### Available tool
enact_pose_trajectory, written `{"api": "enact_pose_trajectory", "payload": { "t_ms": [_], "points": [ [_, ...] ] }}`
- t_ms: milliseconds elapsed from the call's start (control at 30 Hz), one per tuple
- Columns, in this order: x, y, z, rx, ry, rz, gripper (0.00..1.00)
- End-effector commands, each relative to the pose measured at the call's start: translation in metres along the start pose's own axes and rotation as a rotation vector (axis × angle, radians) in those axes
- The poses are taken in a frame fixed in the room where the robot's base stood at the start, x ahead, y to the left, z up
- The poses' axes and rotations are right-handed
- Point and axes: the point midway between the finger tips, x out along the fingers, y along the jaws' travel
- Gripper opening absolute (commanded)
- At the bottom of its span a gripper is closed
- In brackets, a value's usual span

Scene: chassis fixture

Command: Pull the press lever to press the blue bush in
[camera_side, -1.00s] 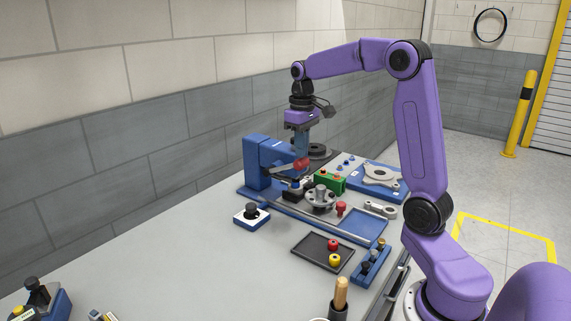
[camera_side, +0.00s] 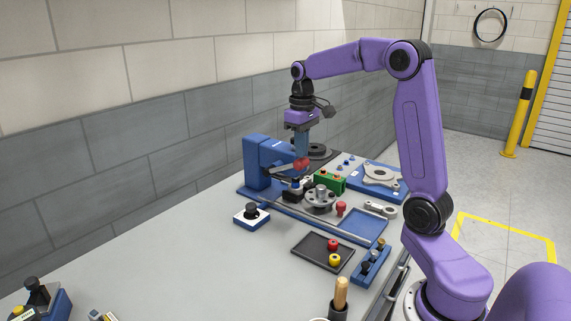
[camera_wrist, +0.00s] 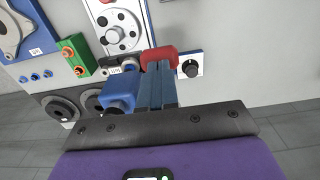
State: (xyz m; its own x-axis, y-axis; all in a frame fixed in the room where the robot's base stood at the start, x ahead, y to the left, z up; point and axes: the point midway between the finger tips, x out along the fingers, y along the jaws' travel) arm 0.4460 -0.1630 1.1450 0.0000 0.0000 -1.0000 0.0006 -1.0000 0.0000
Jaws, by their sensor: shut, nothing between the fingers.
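The blue press (camera_side: 258,160) stands at the back left of the work area, and part of it shows in the wrist view (camera_wrist: 121,92). Its lever ends in a red knob (camera_side: 301,166), seen in the wrist view (camera_wrist: 160,57) just beyond the fingertips. My gripper (camera_side: 301,157) points down at the knob with its fingers shut and empty; in the wrist view the fingers (camera_wrist: 157,85) lie together beside it. The fingertips look close to or touching the knob; I cannot tell which. I cannot make out the blue bush under the press.
A grey flanged part (camera_side: 320,198) sits on the blue base in front of the press. A green block (camera_side: 330,181) stands to its right. A black knob box (camera_side: 252,215) is at the left. A dark tray (camera_side: 323,252) holds red and yellow pieces.

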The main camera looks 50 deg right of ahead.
Motion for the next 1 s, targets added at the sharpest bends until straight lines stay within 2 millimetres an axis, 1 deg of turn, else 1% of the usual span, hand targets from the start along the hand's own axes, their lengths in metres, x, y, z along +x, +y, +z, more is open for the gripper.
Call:
{"api": "enact_pose_trajectory", "payload": {
  "t_ms": [267, 1000],
  "points": [
    [0.001, 0.000, 0.000, 0.000, 0.000, 0.000, 0.00],
    [0.015, 0.000, 0.002, 0.000, 0.000, 0.000, 0.00]
  ]
}}
